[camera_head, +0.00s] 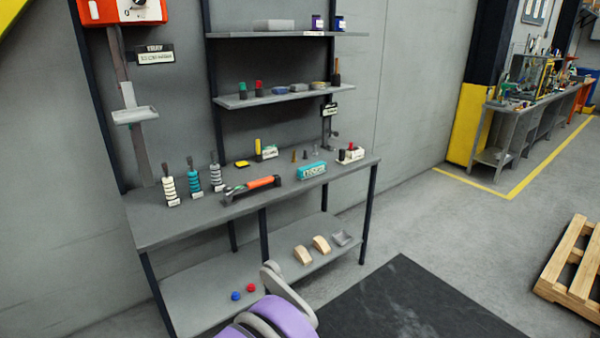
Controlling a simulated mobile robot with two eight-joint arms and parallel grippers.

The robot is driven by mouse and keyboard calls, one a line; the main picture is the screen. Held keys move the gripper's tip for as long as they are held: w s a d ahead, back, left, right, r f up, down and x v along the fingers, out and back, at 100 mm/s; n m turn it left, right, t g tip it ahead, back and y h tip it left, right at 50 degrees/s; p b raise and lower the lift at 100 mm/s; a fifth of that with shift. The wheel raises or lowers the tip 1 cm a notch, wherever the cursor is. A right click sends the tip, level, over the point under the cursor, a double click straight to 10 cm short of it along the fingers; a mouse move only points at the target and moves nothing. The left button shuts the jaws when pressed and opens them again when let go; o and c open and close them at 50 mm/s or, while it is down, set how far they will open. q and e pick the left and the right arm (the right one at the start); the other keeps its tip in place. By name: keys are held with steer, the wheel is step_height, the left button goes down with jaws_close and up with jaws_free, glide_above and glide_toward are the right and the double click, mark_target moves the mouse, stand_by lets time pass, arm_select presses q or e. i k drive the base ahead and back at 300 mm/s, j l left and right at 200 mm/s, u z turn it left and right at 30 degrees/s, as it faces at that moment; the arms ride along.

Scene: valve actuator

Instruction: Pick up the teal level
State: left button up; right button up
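A teal bar-shaped block with markings on its front (312,171), which looks like the teal level, lies on the grey workbench top (160,226) toward its right half. It is right of an orange-and-dark tool (252,188) and apart from it. Nothing holds it. Purple and grey parts of my own body show at the bottom centre, well in front of the bench. Neither of my grippers can be made out in this view.
Several coil-like upright pieces stand at the bench's left, one of them teal (192,180). A red-and-white block (351,153) is right of the level. Shelves (275,98) hang above. The lower shelf holds tan pieces (321,244). A dark mat (410,305) covers floor in front.

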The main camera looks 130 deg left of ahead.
mark_target(309, 171)
steer(key=u, duration=4.3)
steer(key=i+l+z, duration=0.1)
steer(key=i+z, duration=0.15)
steer(key=i, duration=0.5)
steer(key=i+z, duration=0.25)
steer(key=i, duration=0.5)
steer(key=i+j+z, duration=0.3)
steer(key=i, duration=0.5)
steer(key=i+l+u, duration=0.25)
steer(key=i+u, duration=0.2)
steer(key=i+l+u, duration=0.6)
steer(key=u, duration=0.3)
steer(key=i+l+u, duration=0.25)
steer(key=u, duration=0.2)
steer(key=i+l+u, duration=0.15)
steer(key=l+u, duration=0.3)
steer(key=j, duration=0.1)
